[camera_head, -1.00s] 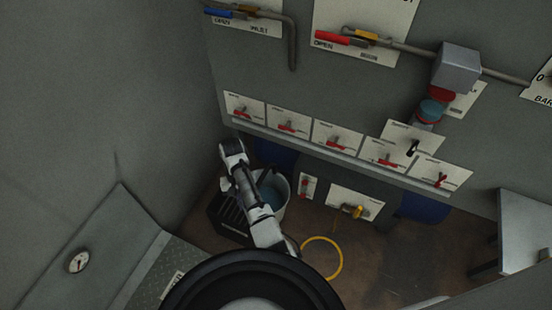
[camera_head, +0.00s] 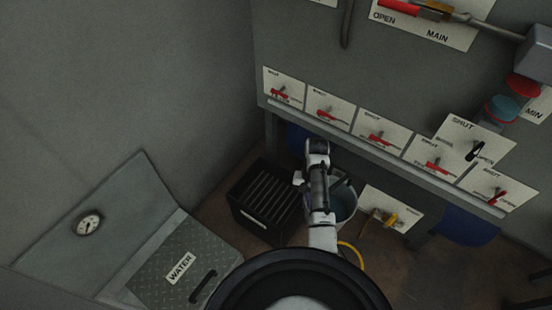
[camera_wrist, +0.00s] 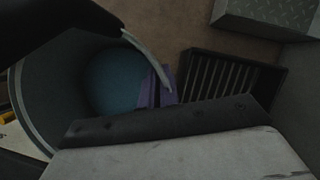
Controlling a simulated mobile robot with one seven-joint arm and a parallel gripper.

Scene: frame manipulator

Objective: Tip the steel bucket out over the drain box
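The steel bucket (camera_head: 346,203) stands roughly upright behind my arm, partly covered by it, with blue liquid inside. In the wrist view the bucket (camera_wrist: 45,95) fills the left side, its pale rim running past the middle. The drain box (camera_head: 249,217), black with a slatted top, is on the floor to the bucket's left. It also shows in the wrist view (camera_wrist: 274,88), right of the bucket and apart from it. My gripper (camera_wrist: 156,88) is at the bucket's rim, with purplish finger parts beside it. Its grip on the rim is unclear. In the head view my arm hides the fingers.
A panel with several red-handled valves (camera_head: 376,138) overhangs behind the bucket. Brown floor shows around the box.

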